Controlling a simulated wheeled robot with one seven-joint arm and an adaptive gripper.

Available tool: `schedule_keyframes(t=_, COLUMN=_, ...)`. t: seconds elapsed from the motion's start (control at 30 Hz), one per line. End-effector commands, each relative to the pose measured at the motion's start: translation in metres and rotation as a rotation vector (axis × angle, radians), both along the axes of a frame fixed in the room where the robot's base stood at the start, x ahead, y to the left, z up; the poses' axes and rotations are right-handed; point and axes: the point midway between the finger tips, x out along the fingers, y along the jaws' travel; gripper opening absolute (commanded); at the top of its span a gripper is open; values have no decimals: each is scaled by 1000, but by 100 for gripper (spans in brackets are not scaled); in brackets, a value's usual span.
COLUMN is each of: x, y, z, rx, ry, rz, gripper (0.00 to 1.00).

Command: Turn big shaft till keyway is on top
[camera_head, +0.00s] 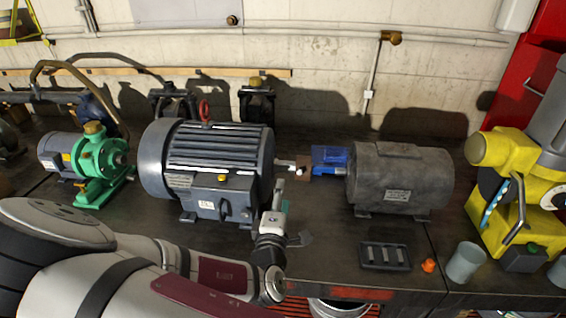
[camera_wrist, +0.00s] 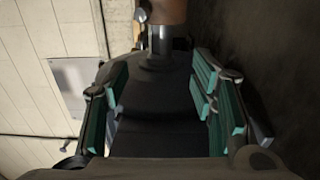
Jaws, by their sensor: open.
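The big dark blue-grey motor (camera_head: 207,160) stands mid-bench, and its short silver shaft (camera_head: 285,163) sticks out to the right. A brown piece (camera_head: 303,168) shows at the shaft's end. My gripper (camera_head: 281,190) is just below and in front of the shaft, beside the motor's right end. In the wrist view, my gripper (camera_wrist: 160,88) is open, with teal pads on both sides. The shaft (camera_wrist: 160,42) shows at the top between the fingers, apart from the pads, with a brown piece (camera_wrist: 166,10) above it. I cannot make out the keyway.
A blue item (camera_head: 330,158) lies right of the shaft, against a grey motor (camera_head: 400,180). A green pump (camera_head: 95,155) stands left. A slotted black tray (camera_head: 385,256), an orange piece (camera_head: 429,265) and a cup (camera_head: 465,262) sit near the front edge. A yellow machine (camera_head: 510,180) stands right.

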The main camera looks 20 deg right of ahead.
Motion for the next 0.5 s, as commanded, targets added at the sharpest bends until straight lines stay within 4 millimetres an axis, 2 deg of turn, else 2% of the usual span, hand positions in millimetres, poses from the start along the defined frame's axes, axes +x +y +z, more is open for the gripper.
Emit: schedule_keyframes(t=0.5, x=86, y=-38, z=-1, rx=6, ry=1, rz=-5, gripper=51)
